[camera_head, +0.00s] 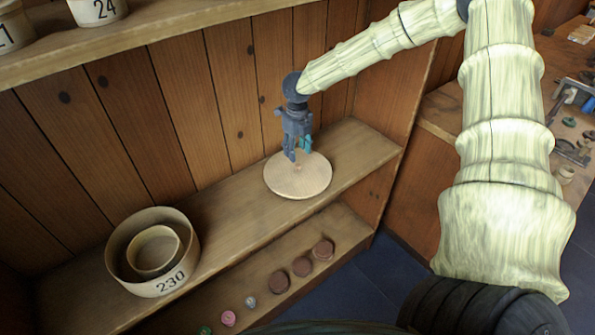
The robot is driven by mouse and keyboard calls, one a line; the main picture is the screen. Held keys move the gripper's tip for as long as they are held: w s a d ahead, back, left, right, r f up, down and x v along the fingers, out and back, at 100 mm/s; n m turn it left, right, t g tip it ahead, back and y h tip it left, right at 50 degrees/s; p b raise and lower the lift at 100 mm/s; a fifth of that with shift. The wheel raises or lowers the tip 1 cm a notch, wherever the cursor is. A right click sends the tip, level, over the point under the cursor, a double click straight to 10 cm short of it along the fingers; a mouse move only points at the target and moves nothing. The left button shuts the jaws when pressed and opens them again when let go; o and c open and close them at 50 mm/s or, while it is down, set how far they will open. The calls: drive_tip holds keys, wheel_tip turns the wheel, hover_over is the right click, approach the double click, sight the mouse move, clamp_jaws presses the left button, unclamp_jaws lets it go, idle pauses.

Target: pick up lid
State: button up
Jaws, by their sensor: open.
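The lid (297,183) is a round, flat, pale wooden disc lying on the middle shelf, toward its right end. A small knob at the lid's centre seems to show just below the fingertips. I cannot tell whether the fingers touch it.
A round box marked 230 (178,275) with a smaller round box (155,250) inside stands at the shelf's left. The lower shelf holds brown spools (301,267) and small coloured pieces. The plank wall (150,110) is close behind. The shelf between box and lid is clear.

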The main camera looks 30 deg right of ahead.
sight(298, 165)
drive_tip(key=shift+s+f+p, duration=0.3)
drive_tip(key=shift+f+p, duration=0.05)
drive_tip(key=shift+f, duration=0.2)
drive_tip(key=f, duration=0.1)
drive_tip(key=f+p, duration=0.1)
drive_tip(key=f, duration=0.1)
drive_tip(key=shift+s+a, duration=0.25)
drive_tip(key=shift+a, duration=0.05)
drive_tip(key=shift+f, duration=0.7)
drive_tip(key=shift+c, duration=0.3)
clamp_jaws()
